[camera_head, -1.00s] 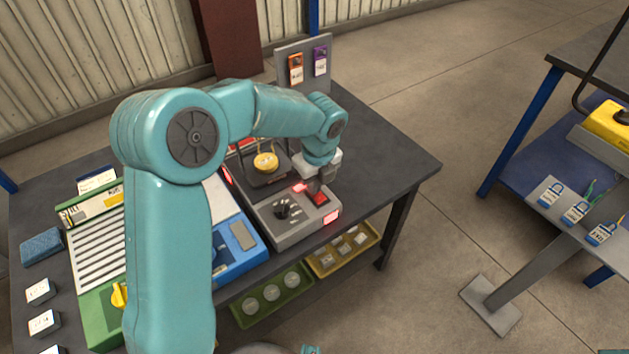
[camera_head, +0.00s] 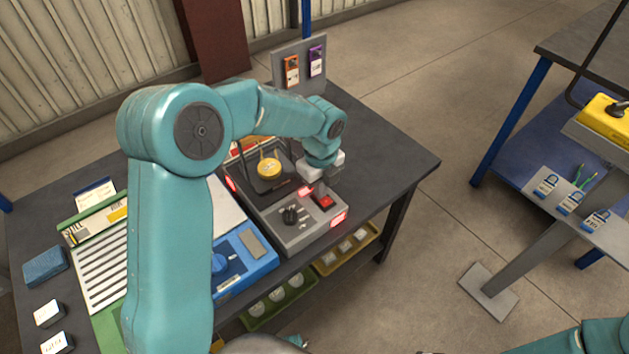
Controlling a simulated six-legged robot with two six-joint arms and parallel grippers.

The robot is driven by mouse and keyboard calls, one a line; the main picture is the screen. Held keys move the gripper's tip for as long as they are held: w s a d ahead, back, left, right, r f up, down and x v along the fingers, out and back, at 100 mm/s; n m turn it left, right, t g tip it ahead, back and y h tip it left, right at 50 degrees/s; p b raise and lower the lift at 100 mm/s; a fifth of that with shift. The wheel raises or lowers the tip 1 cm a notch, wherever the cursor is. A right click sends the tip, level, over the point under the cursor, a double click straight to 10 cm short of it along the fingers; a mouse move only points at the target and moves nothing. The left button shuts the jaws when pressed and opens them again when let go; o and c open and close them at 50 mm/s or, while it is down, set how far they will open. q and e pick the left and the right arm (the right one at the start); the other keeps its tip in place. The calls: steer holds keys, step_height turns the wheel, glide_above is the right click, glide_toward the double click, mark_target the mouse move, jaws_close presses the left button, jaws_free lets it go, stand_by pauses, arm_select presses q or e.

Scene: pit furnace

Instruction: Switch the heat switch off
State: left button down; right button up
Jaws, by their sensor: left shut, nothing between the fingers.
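A grey furnace unit (camera_head: 300,238) stands at the front of the dark bench. A yellow round piece (camera_head: 269,167) sits in the dark frame at the unit's back. My left gripper (camera_head: 321,187) is shut and empty, pointing down just above and behind the red switch. I cannot tell whether the fingertips touch it. My right gripper is not in view; a teal part of mine shows at the lower right.
A blue device (camera_head: 245,262) and a green slatted unit (camera_head: 97,262) stand to the left. Orange (camera_head: 292,70) and purple (camera_head: 316,60) tags hang on the back panel. Trays (camera_head: 280,298) sit below. Blue padlocks (camera_head: 571,202) lie on the right stand.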

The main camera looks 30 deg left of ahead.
arm_select(q)
steer(key=shift+s+a+f, duration=0.2)
steer(key=shift+a+f, duration=0.15)
steer(key=shift+f, duration=0.25)
steer(key=shift+s+d, duration=0.15)
steer(key=shift+d, duration=0.75)
steer(key=shift+r, duration=0.55)
step_height(320, 180, up, 16)
steer(key=p, duration=0.2)
steer(key=shift+r, duration=0.2)
steer(key=shift+a, duration=0.2)
